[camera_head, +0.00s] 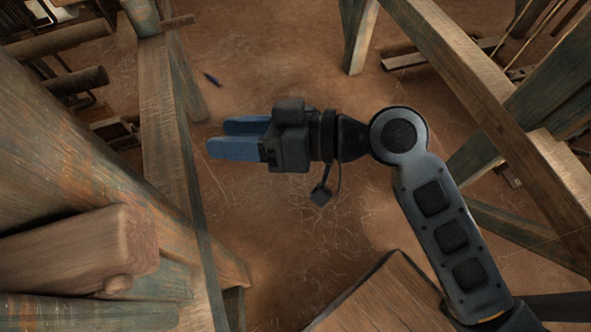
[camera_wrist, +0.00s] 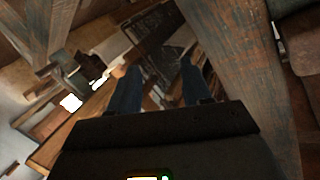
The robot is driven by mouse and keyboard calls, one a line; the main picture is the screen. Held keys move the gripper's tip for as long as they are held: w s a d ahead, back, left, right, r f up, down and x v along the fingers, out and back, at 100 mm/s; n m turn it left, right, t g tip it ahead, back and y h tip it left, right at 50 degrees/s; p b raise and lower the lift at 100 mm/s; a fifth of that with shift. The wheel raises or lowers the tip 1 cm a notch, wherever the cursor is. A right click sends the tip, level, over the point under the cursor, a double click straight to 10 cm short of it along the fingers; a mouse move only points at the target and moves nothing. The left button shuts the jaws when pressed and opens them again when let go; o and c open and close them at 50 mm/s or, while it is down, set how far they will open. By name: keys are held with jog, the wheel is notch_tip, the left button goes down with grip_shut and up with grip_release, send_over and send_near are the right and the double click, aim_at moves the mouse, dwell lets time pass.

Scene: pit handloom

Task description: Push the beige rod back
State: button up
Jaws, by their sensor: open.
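My gripper (camera_head: 214,138) is open and empty, its blue fingers pointing left over the brown floor. It also shows in the wrist view (camera_wrist: 158,74), with one finger on each side and nothing between them. I cannot tell for sure which piece is the beige rod. In the wrist view a pale beige roll (camera_wrist: 92,33) lies beyond the fingers at the upper left, apart from them. In the head view a brown rod (camera_head: 55,42) juts from the left at the top, and a darker one (camera_head: 75,80) lies below it. The gripper touches none of these.
A worn wooden post (camera_head: 165,120) stands just left of the fingertips. A thick beam end (camera_head: 80,250) fills the lower left. A slanted beam (camera_head: 500,110) crosses behind my arm at right. A wooden board (camera_head: 375,300) is at the bottom. Bare floor (camera_head: 290,60) is open above the gripper.

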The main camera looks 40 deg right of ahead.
jog(key=s+d+f+m+t+h, duration=0.1)
jog(key=s+d+f+m+h, duration=0.3)
jog(key=s+d+f+h, duration=0.1)
jog(key=shift+s+f+t+h, duration=0.3)
jog(key=shift+s+f+h, duration=0.45)
jog(key=shift+f, duration=0.55)
jog(key=shift+y+b, duration=0.25)
jog(key=shift+b, duration=0.05)
